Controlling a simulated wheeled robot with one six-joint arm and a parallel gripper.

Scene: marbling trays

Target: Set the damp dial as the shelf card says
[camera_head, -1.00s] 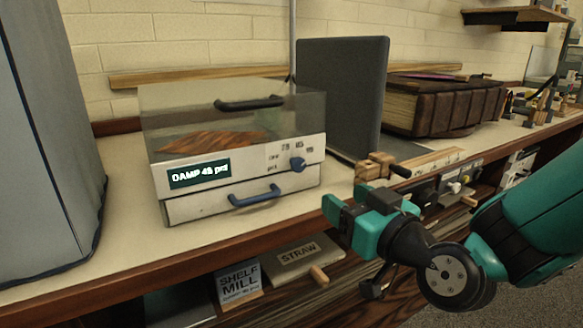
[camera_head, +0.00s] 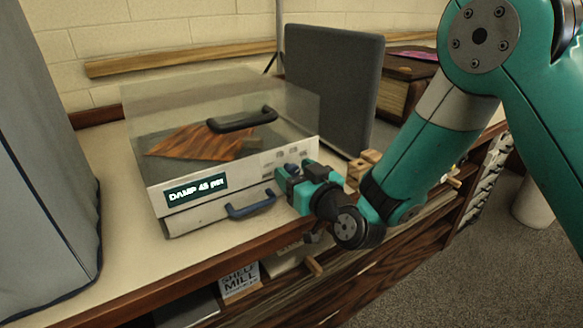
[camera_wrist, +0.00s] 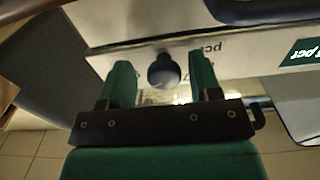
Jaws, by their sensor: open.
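The damp box (camera_head: 160,200) has a clear lid, and its front label (camera_head: 197,188) appears to read DAMP 45 pct. In the wrist view the dark blue damp dial (camera_wrist: 164,71) sits on the pale front panel, between my gripper's two open green fingers. I cannot tell if either finger touches it. In the head view my gripper (camera_head: 290,178) is against the right end of the box front and hides most of the dial. The shelf card (camera_head: 239,280) on the shelf below reads SHELF MILL; its small lower line is not legible now.
A blue drawer handle (camera_head: 250,204) sticks out left of my gripper. The lid has a dark handle (camera_head: 242,119). A grey panel (camera_head: 335,85) stands behind, wooden blocks (camera_head: 362,166) lie to the right, and a grey covered object (camera_head: 35,170) stands at the left.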

